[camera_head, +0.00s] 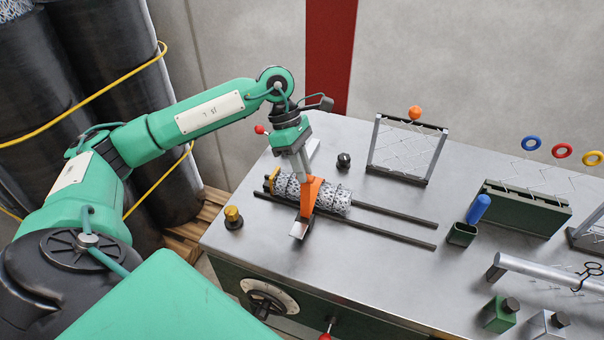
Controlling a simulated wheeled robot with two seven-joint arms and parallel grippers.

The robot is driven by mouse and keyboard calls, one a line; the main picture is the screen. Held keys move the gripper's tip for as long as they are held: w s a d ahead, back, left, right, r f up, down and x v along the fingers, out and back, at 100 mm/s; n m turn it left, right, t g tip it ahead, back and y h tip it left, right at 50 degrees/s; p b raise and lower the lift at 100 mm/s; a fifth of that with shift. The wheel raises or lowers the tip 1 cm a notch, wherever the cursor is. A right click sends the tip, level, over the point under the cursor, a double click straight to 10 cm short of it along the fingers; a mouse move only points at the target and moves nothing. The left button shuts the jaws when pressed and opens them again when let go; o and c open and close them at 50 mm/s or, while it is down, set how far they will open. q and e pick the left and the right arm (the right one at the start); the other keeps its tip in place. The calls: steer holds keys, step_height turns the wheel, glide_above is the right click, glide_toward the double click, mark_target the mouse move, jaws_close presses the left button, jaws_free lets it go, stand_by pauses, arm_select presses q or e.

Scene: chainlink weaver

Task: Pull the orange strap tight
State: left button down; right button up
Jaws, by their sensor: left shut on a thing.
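The orange strap (308,200) lies across a roll of chain-link mesh (334,202) on the metal workbench. Its front part hangs down the near side of the roll, beside a small silvery plate (299,230). My left gripper (304,179) points down from above the roll and is shut on the strap's upper part. The fingertips partly cover the strap, so I cannot tell how closely it hugs the roll. A yellow band (274,180) is at the roll's left end. My right gripper is out of view.
Two dark rails (390,229) run under the roll on the workbench (225,243). A mesh frame (435,160) stands behind, right. A black knob (344,160) is behind the roll. A yellow-topped knob (233,217) is at the left.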

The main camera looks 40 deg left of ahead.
arm_select(q)
steer(key=shift+r, duration=0.1)
steer(key=c, duration=1.4)
jaws_free()
steer(key=shift+o, duration=0.3)
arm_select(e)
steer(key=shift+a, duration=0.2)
